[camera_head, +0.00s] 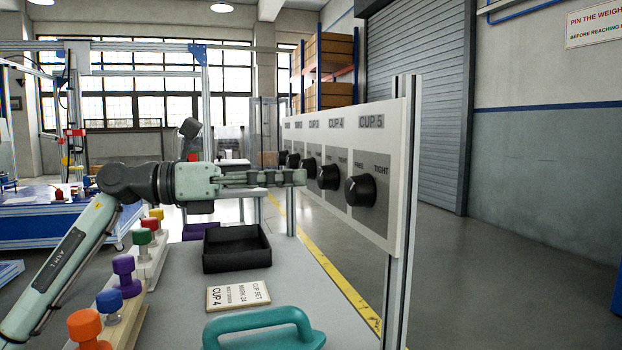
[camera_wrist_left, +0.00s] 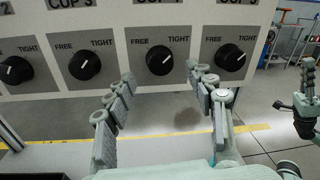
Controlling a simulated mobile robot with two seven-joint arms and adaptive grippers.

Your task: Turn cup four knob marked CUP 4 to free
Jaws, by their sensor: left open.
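The CUP 4 knob (camera_head: 328,177) is a black round knob on the white panel (camera_head: 398,150). In the left wrist view the CUP 4 knob (camera_wrist_left: 158,62) has its white mark pointing up and right, toward TIGHT. My left gripper (camera_head: 304,178) reaches level across to the panel, its tips close to this knob. In the left wrist view my left gripper (camera_wrist_left: 165,79) is open and empty, one finger to each side below the knob. I cannot tell whether it touches. What looks like my right gripper (camera_wrist_left: 308,95) shows at that view's right edge, its opening unclear.
The CUP 5 knob (camera_head: 361,191) and CUP 3 knob (camera_wrist_left: 84,65) flank it closely. Below are a black tray (camera_head: 237,247), a CUP 4 card (camera_head: 238,294), a teal handle (camera_head: 264,328) and several coloured knobs (camera_head: 124,265). A metal post (camera_head: 402,280) stands at the panel's near end.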

